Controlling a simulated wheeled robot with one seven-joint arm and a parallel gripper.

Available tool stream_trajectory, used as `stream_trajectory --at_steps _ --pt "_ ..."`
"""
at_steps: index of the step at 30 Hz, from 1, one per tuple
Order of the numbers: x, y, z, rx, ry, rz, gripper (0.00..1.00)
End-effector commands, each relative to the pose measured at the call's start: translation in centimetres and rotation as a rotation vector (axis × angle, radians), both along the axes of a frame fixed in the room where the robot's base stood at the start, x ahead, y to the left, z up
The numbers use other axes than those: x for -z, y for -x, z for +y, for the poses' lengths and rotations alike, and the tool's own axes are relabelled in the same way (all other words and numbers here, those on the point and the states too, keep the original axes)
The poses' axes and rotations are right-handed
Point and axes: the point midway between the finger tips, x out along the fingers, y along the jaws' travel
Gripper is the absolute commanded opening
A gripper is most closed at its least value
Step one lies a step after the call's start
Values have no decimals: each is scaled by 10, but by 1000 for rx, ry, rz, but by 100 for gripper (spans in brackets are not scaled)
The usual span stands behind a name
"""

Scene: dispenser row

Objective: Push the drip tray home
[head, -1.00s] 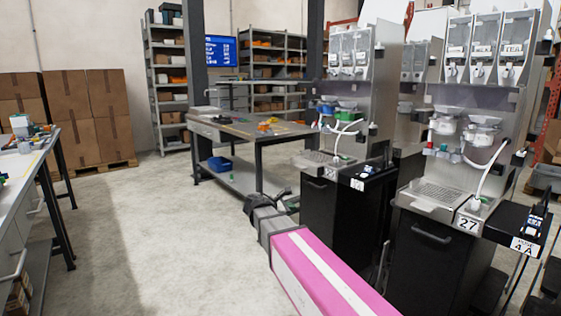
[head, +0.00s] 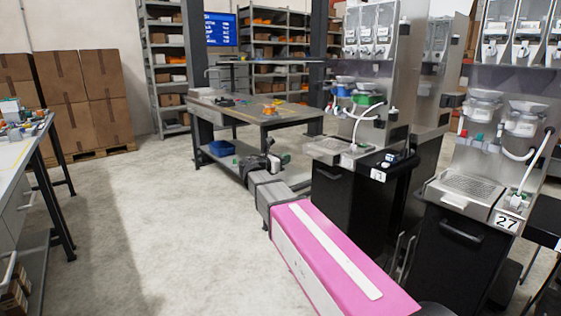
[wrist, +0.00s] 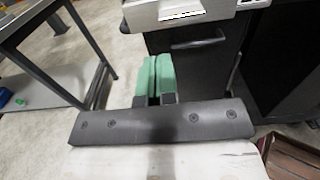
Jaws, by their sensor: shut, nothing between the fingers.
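A metal drip tray (head: 325,147) sits at the front of the middle dispenser (head: 366,100). A second drip tray (head: 468,188) is on the nearer dispenser labelled 27, at the right. I cannot tell how far either is slid in. In the wrist view a pale tray front (wrist: 185,12) crosses the top edge, above a black cabinet with a handle. My gripper (head: 285,158) is left of the middle dispenser's cabinet. Its green fingers (wrist: 155,75) are together and empty in the wrist view, apart from the tray front and lower in the picture.
A workbench (head: 250,112) with small items and a blue bin (head: 222,148) on its lower shelf stands behind my gripper. Another bench (head: 30,150) is at the left. Stacked cartons (head: 85,95) stand at the back. The floor between the benches is clear.

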Motion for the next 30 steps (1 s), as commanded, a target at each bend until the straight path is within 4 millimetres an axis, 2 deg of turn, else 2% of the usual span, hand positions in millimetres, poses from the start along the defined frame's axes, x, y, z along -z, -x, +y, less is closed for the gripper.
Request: stream_trajectory --at_steps 6,13,19,30 --pt "0 -25 -35 2 -1 -1 0" --pt "0 -43 -63 1 -1 0 0" --pt "0 -50 -74 0 -1 0 0" --pt "0 -51 -76 -1 -1 0 0"
